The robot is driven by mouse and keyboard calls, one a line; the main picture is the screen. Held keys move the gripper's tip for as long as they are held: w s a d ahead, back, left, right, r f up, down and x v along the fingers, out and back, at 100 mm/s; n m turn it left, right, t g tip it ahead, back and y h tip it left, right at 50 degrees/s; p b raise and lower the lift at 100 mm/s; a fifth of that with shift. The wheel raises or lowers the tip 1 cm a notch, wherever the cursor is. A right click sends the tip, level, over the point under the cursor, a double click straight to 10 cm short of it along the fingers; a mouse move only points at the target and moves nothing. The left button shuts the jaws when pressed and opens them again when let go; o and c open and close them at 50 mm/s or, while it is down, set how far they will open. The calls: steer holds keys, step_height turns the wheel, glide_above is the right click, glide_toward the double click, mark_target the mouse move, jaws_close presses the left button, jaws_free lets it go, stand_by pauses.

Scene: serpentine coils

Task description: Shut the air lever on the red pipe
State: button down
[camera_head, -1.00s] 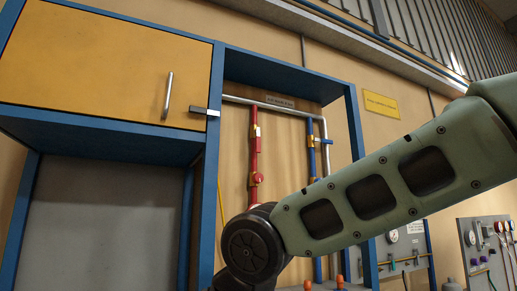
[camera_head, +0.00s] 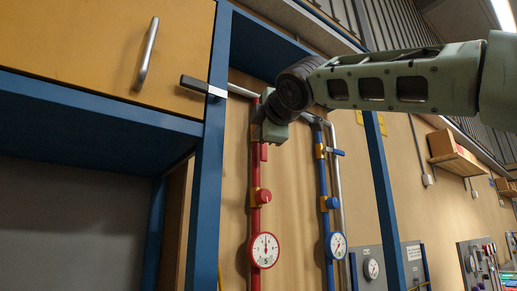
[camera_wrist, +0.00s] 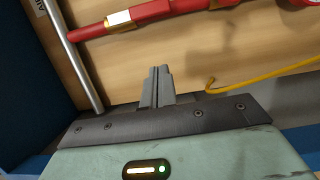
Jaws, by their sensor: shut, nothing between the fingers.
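The red pipe (camera_head: 255,170) runs upright on the wood panel in the head view. It carries a red lever (camera_head: 264,152), which seems to lie along the pipe, and lower down a red knob (camera_head: 262,196). My gripper hides the pipe's upper part in the head view. In the wrist view, the red pipe (camera_wrist: 88,32) crosses the top, with a brass valve body (camera_wrist: 120,20) and red handle part (camera_wrist: 150,10). My gripper (camera_wrist: 158,70) is shut and empty, its fingertips apart from the pipe in the picture. Their depth to the panel is unclear.
A blue pipe (camera_head: 323,185) with a sideways blue lever (camera_head: 335,152) stands to the right. Round gauges (camera_head: 263,250) hang below. A yellow hose (camera_wrist: 260,76) lies near my fingers.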

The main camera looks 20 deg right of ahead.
steer(key=p, duration=0.6)
glide_toward(255, 153)
steer(key=w+a, duration=0.4)
steer(key=a, duration=0.1)
steer(key=shift+w+d+p, duration=0.25)
steer(key=shift+d+p, duration=0.3)
steer(key=shift+d, duration=0.5)
steer(key=shift+w+d+p, duration=0.3)
steer(key=shift+d+p, duration=0.25)
steer(key=shift+d, duration=0.5)
steer(key=shift+d+f+n, duration=0.1)
steer(key=shift+d+n, duration=0.15)
steer(key=shift+n, duration=0.15)
